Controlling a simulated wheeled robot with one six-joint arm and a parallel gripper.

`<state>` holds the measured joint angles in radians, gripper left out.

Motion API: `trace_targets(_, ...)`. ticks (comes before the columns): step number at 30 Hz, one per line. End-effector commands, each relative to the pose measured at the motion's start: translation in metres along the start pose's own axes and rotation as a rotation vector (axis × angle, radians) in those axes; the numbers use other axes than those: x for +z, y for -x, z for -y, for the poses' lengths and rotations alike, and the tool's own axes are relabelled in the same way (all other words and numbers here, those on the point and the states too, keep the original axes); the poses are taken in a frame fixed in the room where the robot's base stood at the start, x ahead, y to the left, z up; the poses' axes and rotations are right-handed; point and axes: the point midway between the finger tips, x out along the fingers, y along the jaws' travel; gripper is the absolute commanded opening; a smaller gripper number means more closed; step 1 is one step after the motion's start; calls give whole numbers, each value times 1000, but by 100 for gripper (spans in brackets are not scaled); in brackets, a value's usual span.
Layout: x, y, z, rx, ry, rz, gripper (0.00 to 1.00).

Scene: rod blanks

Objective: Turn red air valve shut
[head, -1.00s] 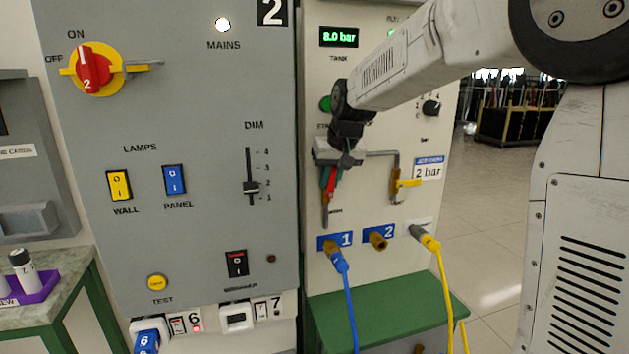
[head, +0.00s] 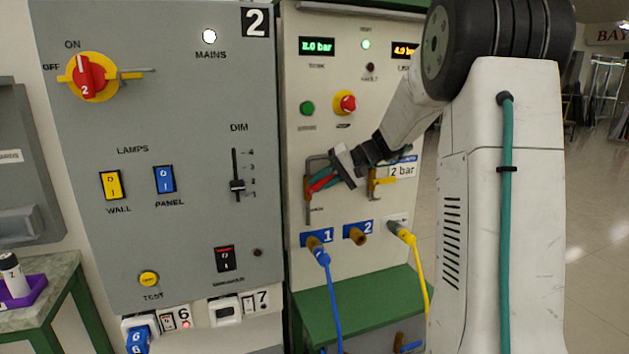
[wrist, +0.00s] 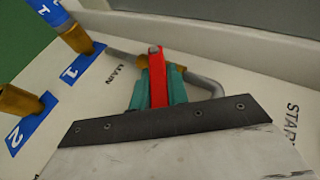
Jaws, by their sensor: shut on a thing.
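The red air valve's lever (wrist: 157,82) shows in the wrist view, held between the teal fingers of my gripper (wrist: 156,92). Its brass body (wrist: 146,61) sits on a grey pipe beside the word MAIN. In the head view the red lever (head: 323,183) points right and slightly up from the pipe on the panel. My gripper (head: 320,182) reaches it from the right and is shut on it. The fingers hide part of the lever and valve body.
A yellow-handled valve (head: 382,181) stands close right of my gripper, near the 2 bar label (head: 402,171). Below are a blue hose (head: 331,290) at port 1 and a yellow hose (head: 418,272). A red knob (head: 345,103) is above.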

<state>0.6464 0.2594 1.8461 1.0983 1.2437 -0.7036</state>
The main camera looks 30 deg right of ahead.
Motion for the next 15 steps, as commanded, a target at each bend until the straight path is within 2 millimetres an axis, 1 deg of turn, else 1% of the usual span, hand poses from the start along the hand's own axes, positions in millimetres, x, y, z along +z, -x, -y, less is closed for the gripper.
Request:
trace_targets(1,0,0,-4,-41,-23,0,0)
trace_targets(3,0,0,-7,-102,-48,1,0)
trace_targets(15,2,-4,-18,-411,-174,2,0)
